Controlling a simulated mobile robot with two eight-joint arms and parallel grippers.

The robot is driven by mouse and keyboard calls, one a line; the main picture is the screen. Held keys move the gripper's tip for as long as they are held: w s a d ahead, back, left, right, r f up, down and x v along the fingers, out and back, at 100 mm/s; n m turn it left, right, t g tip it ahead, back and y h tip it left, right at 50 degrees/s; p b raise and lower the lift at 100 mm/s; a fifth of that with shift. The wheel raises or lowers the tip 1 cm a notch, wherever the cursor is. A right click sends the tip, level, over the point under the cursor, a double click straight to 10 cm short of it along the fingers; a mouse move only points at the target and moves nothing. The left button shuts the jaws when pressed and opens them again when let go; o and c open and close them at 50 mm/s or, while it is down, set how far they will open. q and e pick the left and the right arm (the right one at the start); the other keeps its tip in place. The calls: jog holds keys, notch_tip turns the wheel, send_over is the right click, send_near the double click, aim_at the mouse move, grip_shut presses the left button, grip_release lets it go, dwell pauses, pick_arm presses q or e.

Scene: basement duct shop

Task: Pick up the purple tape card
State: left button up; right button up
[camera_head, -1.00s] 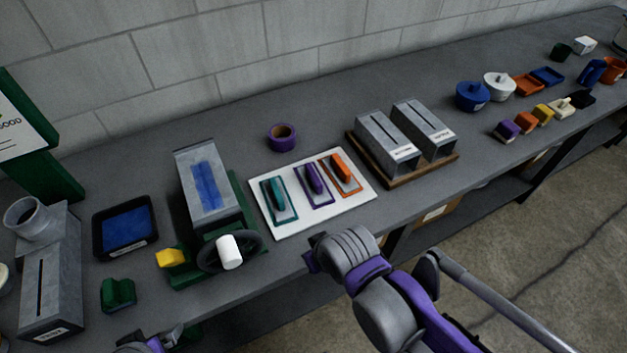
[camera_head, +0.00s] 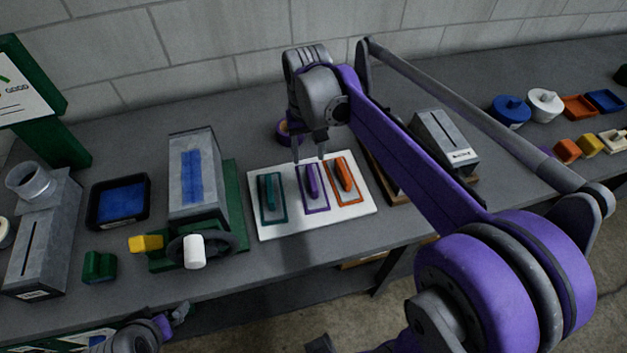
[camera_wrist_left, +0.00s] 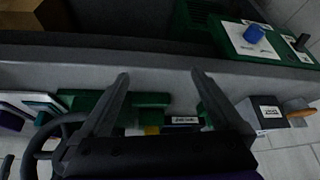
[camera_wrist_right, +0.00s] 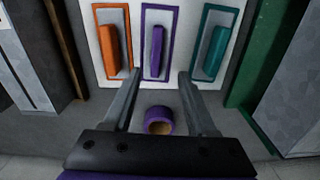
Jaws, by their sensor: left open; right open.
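The purple tape card (camera_head: 312,183) stands in a purple outline in the middle of a white board on the bench. It also shows in the right wrist view (camera_wrist_right: 157,50), between the orange card and the teal card. My right gripper (camera_head: 310,160) is open just above and behind the purple card in the head view. In the right wrist view its open fingers (camera_wrist_right: 157,88) point toward the purple card, with nothing between them. My left gripper (camera_wrist_left: 158,75) is open and empty at the bench's front edge, low in the head view.
The white board (camera_head: 270,228) also holds the teal card (camera_head: 269,190) and the orange card (camera_head: 344,175). A purple tape roll (camera_wrist_right: 159,121) lies behind the board. A grey machine with a handwheel (camera_head: 196,180) stands left; a grey slotted box (camera_head: 443,140) stands right.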

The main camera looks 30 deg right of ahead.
aim_at(312, 176)
notch_tip(312, 176, down, 3)
jog(key=shift+s+a+r, duration=0.1)
jog(key=shift+a, duration=0.05)
jog(key=shift+s+d+f, duration=0.1)
jog(key=shift+d+f, duration=0.05)
jog(key=shift+f, duration=0.9)
jog(key=shift+s+d+f, duration=0.1)
jog(key=shift+d+f, duration=0.05)
jog(key=shift+f, duration=0.95)
jog(key=shift+s+d+f, duration=0.1)
jog(key=shift+d+f, duration=0.05)
jog(key=shift+f, duration=0.9)
jog(key=shift+c, duration=0.3)
grip_shut()
